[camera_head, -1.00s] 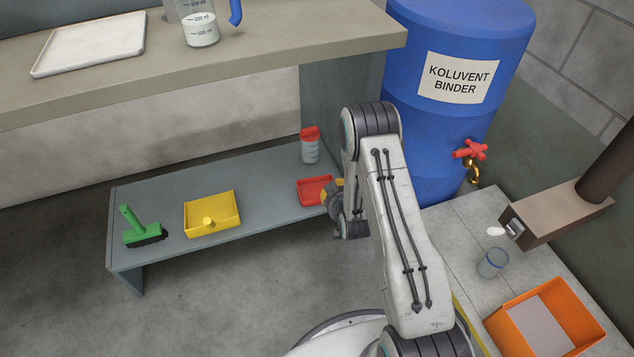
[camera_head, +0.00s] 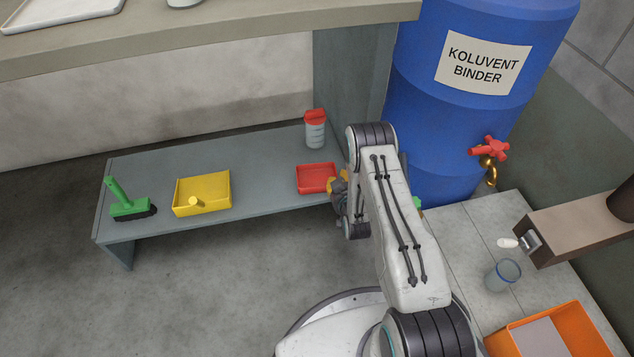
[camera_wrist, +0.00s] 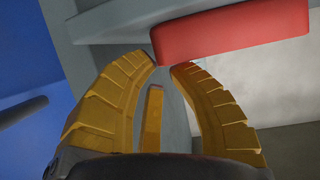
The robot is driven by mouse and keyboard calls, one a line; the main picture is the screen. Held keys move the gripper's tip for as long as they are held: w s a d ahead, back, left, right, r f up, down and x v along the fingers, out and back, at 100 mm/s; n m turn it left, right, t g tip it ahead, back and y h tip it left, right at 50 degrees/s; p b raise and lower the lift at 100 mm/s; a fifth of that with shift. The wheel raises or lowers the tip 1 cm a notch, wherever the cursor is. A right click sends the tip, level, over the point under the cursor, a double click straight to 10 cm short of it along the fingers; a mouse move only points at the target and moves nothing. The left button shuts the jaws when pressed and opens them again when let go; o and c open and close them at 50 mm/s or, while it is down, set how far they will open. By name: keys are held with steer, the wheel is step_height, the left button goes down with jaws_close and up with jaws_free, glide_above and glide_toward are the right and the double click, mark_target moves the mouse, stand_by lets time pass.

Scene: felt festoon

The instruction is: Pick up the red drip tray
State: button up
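The red drip tray (camera_head: 316,178) lies on the low grey shelf near its right end. In the wrist view, the tray (camera_wrist: 230,33) shows as a red side and edge just beyond the fingertips. My gripper (camera_wrist: 167,65) has yellow ribbed fingers that stand apart with a gap and nothing held between them. In the head view, my gripper (camera_head: 338,184) is at the right side of the tray, partly hidden by my arm. I cannot tell whether a fingertip touches the tray.
On the low shelf (camera_head: 255,165) are a red-capped jar (camera_head: 315,131) behind the tray, a yellow tray (camera_head: 203,192) and a green brush (camera_head: 130,208). A blue drum (camera_head: 440,130) with a red tap stands right. The bench (camera_head: 200,40) overhangs behind.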

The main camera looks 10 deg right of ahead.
mark_target(317, 178)
steer(key=shift+r+b+x, duration=0.15)
steer(key=shift+b+x, duration=0.7)
steer(key=shift+x, duration=0.65)
steer(key=shift+r+b+x, duration=0.15)
steer(key=shift+b+x, duration=0.65)
steer(key=shift+x, duration=0.65)
steer(key=shift+w, duration=0.1)
jaws_close()
